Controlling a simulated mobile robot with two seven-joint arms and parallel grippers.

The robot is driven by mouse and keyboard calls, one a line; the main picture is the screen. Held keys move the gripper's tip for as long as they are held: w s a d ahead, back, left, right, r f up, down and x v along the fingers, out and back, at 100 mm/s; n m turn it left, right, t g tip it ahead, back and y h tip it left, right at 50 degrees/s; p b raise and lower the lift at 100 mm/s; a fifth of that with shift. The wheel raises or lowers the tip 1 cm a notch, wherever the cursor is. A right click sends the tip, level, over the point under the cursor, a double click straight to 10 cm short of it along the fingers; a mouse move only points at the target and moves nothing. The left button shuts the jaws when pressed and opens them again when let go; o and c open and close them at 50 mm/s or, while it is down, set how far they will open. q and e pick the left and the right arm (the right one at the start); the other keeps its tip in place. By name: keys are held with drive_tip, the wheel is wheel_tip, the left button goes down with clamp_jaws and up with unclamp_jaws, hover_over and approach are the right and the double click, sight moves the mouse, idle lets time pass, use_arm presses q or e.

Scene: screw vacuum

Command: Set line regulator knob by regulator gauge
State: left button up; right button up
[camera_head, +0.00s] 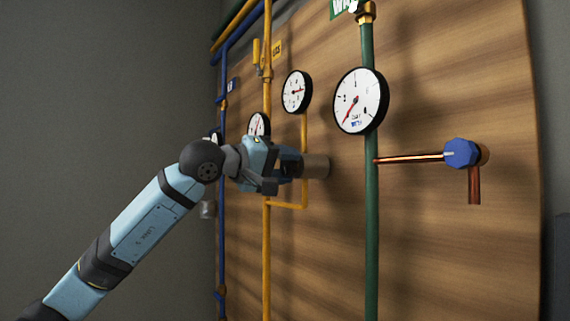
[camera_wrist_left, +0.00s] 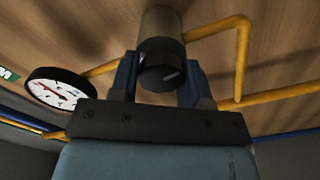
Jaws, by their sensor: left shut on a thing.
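The line regulator knob (camera_wrist_left: 160,70) is a dark cap with a pale mark on a brownish cylinder body (camera_head: 316,165) on the yellow pipe. In the wrist view my left gripper (camera_wrist_left: 158,82) has one finger on each side of the knob and is shut on it. In the head view the left gripper (camera_head: 290,165) reaches the knob from the left and hides it. A round white gauge with a red needle (camera_head: 297,92) sits above the regulator on the yellow pipe. A second gauge (camera_head: 259,125) is partly hidden behind my wrist. One gauge (camera_wrist_left: 60,88) shows in the wrist view.
A green pipe (camera_head: 371,220) with a large gauge (camera_head: 361,101) stands to the right. A copper pipe leads to a blue valve knob (camera_head: 461,153). A blue pipe (camera_head: 222,260) runs at the left. The wooden panel (camera_head: 450,250) is bare at lower right.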

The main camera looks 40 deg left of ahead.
use_arm(q)
drive_tip(key=shift+m, duration=0.4)
drive_tip(key=o, duration=0.9)
drive_tip(key=shift+o, duration=0.2)
drive_tip(key=shift+s, duration=0.1)
drive_tip(key=shift+s+a+f, duration=0.1)
drive_tip(key=shift+s+a, duration=0.1)
drive_tip(key=shift+s, duration=0.15)
drive_tip(key=b+v, duration=0.3)
drive_tip(key=v, duration=0.9)
drive_tip(key=shift+s, duration=0.4)
use_arm(e)
drive_tip(key=shift+w+a+f, duration=0.1)
drive_tip(key=shift+w+f, duration=0.1)
drive_tip(key=shift+f, duration=0.8)
